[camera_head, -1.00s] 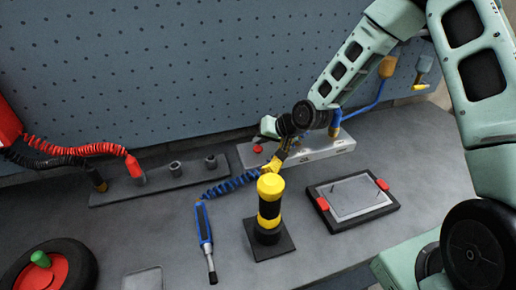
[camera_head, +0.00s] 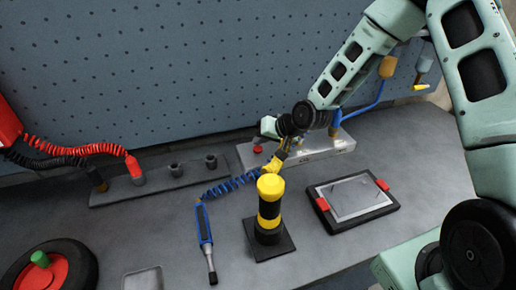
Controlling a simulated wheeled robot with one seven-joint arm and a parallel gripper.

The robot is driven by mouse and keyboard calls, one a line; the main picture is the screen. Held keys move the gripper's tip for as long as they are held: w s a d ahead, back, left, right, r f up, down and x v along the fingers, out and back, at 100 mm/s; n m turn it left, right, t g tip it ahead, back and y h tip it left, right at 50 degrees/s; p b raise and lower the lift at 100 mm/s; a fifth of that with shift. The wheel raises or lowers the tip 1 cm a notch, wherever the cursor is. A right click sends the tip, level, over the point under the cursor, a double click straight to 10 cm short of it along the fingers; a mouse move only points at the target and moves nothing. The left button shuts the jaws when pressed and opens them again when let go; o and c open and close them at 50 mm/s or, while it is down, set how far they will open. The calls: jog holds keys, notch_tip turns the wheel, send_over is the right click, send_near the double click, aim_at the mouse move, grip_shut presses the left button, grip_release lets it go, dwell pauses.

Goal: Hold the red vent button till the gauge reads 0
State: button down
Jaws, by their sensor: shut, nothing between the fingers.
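The red vent button (camera_head: 258,149) shows as a small red knob at the left end of a pale metal block (camera_head: 318,149) at the back of the bench. My gripper (camera_head: 275,163) reaches down in front of the block's left part, its yellow fingers shut and empty. The fingertips appear to the right of and below the button in the picture, and the button's top is uncovered. The exact gap between them is hard to tell. No gauge face can be made out; my wrist and gripper hide part of the block.
A yellow-and-black post (camera_head: 269,211) stands on a dark base just in front of my gripper. A blue coiled hose (camera_head: 232,184) runs left to a blue tool (camera_head: 205,229). A framed tablet (camera_head: 351,198) lies right, a wheel (camera_head: 50,272) front left. The pegboard (camera_head: 170,70) rises behind.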

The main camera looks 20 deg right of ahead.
aim_at(261, 150)
jog(key=shift+f, duration=0.1)
dwell(0.3)
jog(key=shift+f+b, duration=0.3)
jog(key=shift+f+b, duration=0.4)
jog(key=shift+f, duration=0.15)
dwell(0.8)
jog(key=shift+r, duration=0.1)
dwell(3.7)
jog(key=shift+r+p, duration=0.75)
jog(key=shift+r, duration=0.15)
jog(key=shift+r, duration=0.1)
jog(key=shift+r+p, duration=1.9)
jog(key=shift+r, duration=0.5)
